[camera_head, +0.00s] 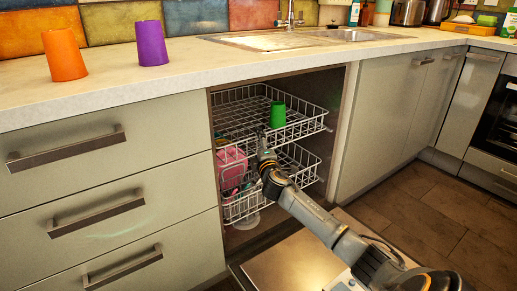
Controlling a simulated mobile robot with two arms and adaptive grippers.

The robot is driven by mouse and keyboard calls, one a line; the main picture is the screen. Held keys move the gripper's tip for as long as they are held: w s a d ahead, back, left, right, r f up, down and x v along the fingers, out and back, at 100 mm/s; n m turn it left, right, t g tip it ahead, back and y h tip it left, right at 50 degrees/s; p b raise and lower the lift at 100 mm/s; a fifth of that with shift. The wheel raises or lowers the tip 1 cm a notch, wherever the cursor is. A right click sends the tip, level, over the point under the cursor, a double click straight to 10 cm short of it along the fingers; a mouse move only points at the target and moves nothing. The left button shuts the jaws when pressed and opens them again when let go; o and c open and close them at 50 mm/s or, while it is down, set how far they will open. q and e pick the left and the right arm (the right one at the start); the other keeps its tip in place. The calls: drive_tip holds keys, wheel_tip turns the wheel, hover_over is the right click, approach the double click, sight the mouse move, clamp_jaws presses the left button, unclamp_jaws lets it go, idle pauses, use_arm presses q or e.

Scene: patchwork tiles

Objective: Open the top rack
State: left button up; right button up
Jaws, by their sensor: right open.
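The white wire top rack (232,110) sits in the open dishwasher and sticks out a little past the cabinet front at its right side. A green cup (278,115) stands upside down on it near the front. My right gripper (261,133) is at the front edge of the top rack, just left of the green cup, with its fingers pointing into the machine. It is open; the fingers are small in the picture, and I cannot tell whether they touch the wire. My left gripper is not in view.
The lower rack (301,173) holds pink items (231,168). The dishwasher door (295,266) is folded down under my right arm. Drawers with handles (66,149) stand left. An orange cup (65,55) and a purple cup (152,44) stand on the counter (110,88).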

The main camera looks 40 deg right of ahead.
drive_tip(key=shift+w+d, duration=0.25)
drive_tip(key=shift+w, duration=0.25)
